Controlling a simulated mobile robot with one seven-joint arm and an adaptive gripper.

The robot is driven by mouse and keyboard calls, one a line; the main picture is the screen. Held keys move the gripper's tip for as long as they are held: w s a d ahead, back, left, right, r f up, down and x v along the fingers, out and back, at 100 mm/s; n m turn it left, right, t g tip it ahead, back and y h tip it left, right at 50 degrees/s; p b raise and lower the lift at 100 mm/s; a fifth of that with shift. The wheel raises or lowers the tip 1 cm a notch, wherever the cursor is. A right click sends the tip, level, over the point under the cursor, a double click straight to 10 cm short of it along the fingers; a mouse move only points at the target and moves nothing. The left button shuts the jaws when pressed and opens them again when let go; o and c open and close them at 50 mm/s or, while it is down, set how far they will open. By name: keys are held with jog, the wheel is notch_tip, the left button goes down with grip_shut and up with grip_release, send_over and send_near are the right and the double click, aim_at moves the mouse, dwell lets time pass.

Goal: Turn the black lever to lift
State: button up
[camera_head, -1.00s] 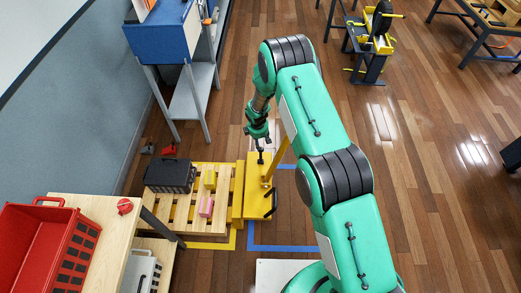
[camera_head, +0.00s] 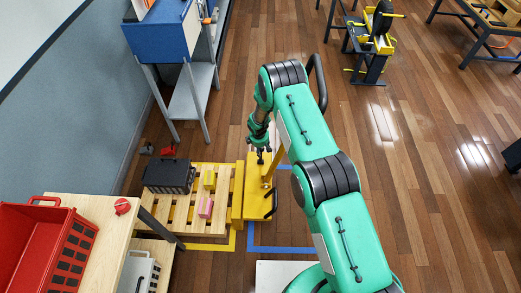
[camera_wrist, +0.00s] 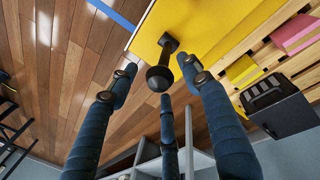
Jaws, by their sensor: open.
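The black lever (camera_wrist: 160,72) has a round knob and a short stem rising from a yellow housing (camera_wrist: 200,25) in the wrist view. In the head view the yellow housing (camera_head: 258,200) stands at the right end of a pallet, and the lever's dark tip (camera_head: 261,159) shows just under my gripper (camera_head: 263,149). In the wrist view my gripper (camera_wrist: 158,77) is open, with its three blue-grey fingers spread around the knob. Whether any finger touches the knob I cannot tell.
A slatted pallet (camera_head: 184,226) holds a black crate (camera_head: 169,176), a yellow block (camera_head: 209,180) and a pink block (camera_head: 206,207). A slanting yellow post (camera_head: 275,165) rises beside the lever. A black loop (camera_head: 319,80) shows behind my arm.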

jog(key=shift+f, duration=0.15)
grip_shut()
jog(key=shift+w, duration=0.1)
